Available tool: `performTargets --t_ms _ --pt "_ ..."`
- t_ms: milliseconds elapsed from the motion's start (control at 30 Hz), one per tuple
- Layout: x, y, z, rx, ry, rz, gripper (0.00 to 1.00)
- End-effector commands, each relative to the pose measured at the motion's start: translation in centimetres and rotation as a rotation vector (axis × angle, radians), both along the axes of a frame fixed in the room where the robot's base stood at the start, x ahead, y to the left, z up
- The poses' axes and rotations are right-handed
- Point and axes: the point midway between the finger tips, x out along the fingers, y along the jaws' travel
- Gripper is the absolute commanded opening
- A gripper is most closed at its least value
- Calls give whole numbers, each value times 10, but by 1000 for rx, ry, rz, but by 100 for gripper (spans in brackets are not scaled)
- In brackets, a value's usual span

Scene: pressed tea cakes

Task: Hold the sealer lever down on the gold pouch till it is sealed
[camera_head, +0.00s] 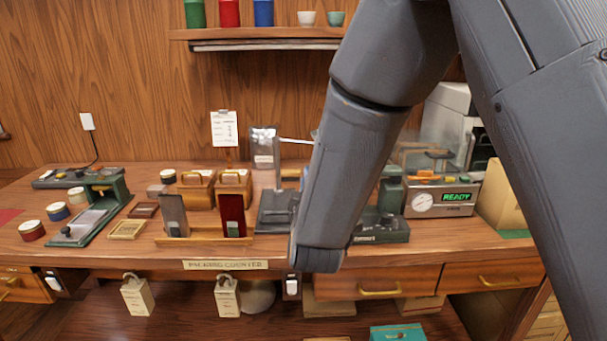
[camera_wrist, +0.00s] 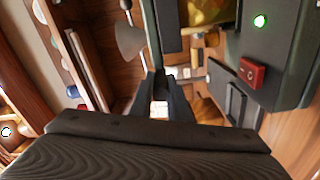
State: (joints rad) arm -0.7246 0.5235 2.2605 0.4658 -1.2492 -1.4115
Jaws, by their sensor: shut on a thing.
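In the wrist view my gripper (camera_wrist: 158,76) has its two dark fingers close together, shut at the end of a dark bar (camera_wrist: 167,25) that looks like the sealer lever. The gold pouch (camera_wrist: 206,12) shows at the top edge, right beside that bar. How far the pouch lies between the sealing jaws is hidden. The dark green sealer body (camera_wrist: 222,50) stands to the right, with a lit green lamp (camera_wrist: 260,20) and a red switch (camera_wrist: 252,72). In the head view my arm covers the gripper, lever and pouch; a green base (camera_head: 385,234) shows right of the arm.
A grey device reading READY (camera_head: 440,198) stands right of the arm. To the left are a wooden stand with two upright packs (camera_head: 205,240), wooden boxes (camera_head: 215,190) and another green machine (camera_head: 100,212). Drawers (camera_head: 375,284) line the counter front; a shelf (camera_head: 260,35) hangs above.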

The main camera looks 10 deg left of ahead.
Motion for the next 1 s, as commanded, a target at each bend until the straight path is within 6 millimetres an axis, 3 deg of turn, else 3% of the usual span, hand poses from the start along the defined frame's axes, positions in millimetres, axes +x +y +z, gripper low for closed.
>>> performTargets --t_ms 500,533,600,1000 --pt "1 -5 -9 -2 8 -8 0" --pt "1 -5 -9 -3 9 -7 21" --pt "1 -5 -9 -3 10 -8 32" --pt "-2 -7 -6 1 4 -10 34"
